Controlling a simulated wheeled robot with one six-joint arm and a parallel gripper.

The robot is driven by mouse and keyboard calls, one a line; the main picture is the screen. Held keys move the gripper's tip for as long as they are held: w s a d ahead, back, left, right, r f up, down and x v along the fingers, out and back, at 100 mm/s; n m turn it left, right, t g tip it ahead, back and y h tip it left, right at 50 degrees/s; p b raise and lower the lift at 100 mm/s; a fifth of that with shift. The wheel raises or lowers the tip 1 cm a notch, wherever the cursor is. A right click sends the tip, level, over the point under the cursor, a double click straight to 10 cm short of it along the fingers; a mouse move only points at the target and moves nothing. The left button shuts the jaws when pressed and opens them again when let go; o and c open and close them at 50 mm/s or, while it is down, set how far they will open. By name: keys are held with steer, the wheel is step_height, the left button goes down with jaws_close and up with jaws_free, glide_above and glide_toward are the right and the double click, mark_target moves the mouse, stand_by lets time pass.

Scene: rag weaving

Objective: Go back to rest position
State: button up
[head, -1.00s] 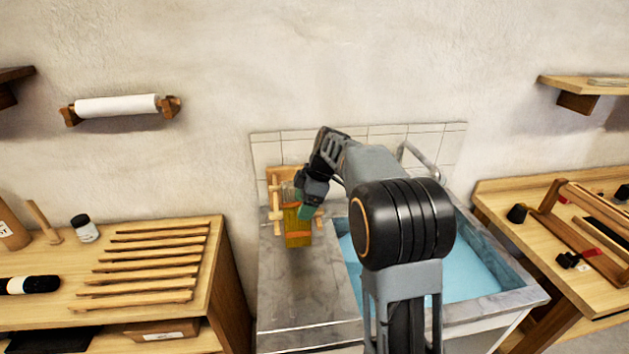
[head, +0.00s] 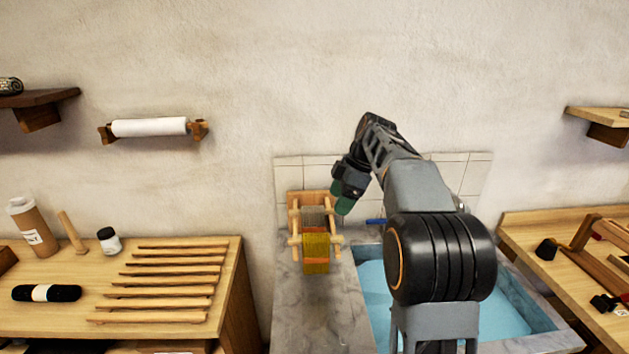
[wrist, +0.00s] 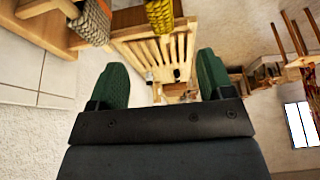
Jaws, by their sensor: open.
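My gripper (head: 346,200) is raised in front of the tiled wall above the sink area, to the upper right of a small wooden rack. In the wrist view its two green fingertips (wrist: 160,82) stand wide apart with nothing between them. The wooden rack (head: 294,212) stands on the grey counter left of the sink, with yellow woven material (head: 316,246) draped over its front and a greyish bundle behind. The yellow material also shows at the top of the wrist view (wrist: 160,14), beyond the fingers and apart from them.
The sink (head: 545,322) with blue water lies right of the grey counter (head: 312,310). A slatted wooden bench (head: 225,300) is at left with a black roll (head: 46,293) and jars. Another wooden table (head: 520,225) stands right. A paper roll (head: 150,127) hangs on the wall.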

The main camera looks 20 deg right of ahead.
steer(key=f+m, duration=0.2)
steer(key=m, duration=0.1)
steer(key=d+f+m+h, duration=0.1)
steer(key=f+m, duration=0.1)
steer(key=m, duration=0.2)
steer(key=shift+d+f, duration=0.15)
steer(key=shift+f, duration=0.2)
steer(key=s+a+f+m+t+h, duration=0.1)
steer(key=s+a+f+m, duration=0.1)
steer(key=s, duration=0.5)
steer(key=s+a+f+m+t+h, duration=0.1)
steer(key=s+a+f+m, duration=0.2)
steer(key=s, duration=0.5)
steer(key=s+a+f+m+t+h, duration=0.1)
steer(key=s+a+f+m, duration=0.1)
steer(key=s, duration=0.5)
steer(key=shift+s+a+f+m+h, duration=0.2)
steer(key=shift+s+m+h, duration=0.1)
steer(key=shift+m, duration=0.5)
steer(key=shift+r, duration=0.1)
